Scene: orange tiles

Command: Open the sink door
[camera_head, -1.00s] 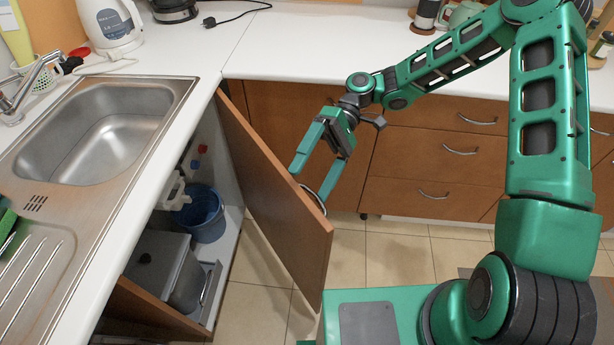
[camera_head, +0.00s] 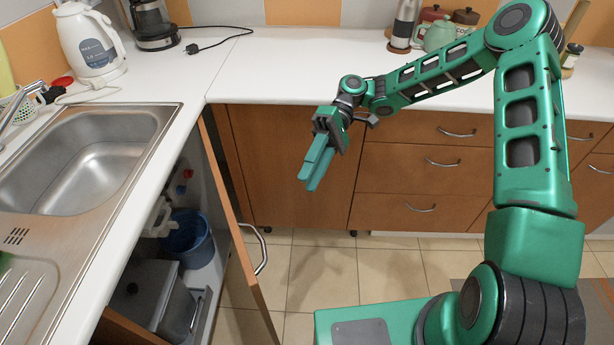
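The brown wooden sink door (camera_head: 238,240) stands ajar in the head view, hinged at the far end near the counter corner. Its curved metal handle (camera_head: 262,250) shows on its right, outer side. Its lower part runs out of the picture's bottom edge. Behind it, the opening under the sink (camera_head: 90,155) is exposed. My gripper (camera_head: 311,177) is in the air to the right of and above the handle, apart from the door. Its two green fingers lie close together with nothing visible between them.
A blue bucket (camera_head: 190,238) and a grey bin (camera_head: 160,300) stand inside the cabinet. Brown drawers (camera_head: 425,165) line the far counter. A kettle (camera_head: 88,42) and a coffee maker (camera_head: 152,22) stand on the countertop. Tiled floor (camera_head: 325,270) is clear between the door and drawers.

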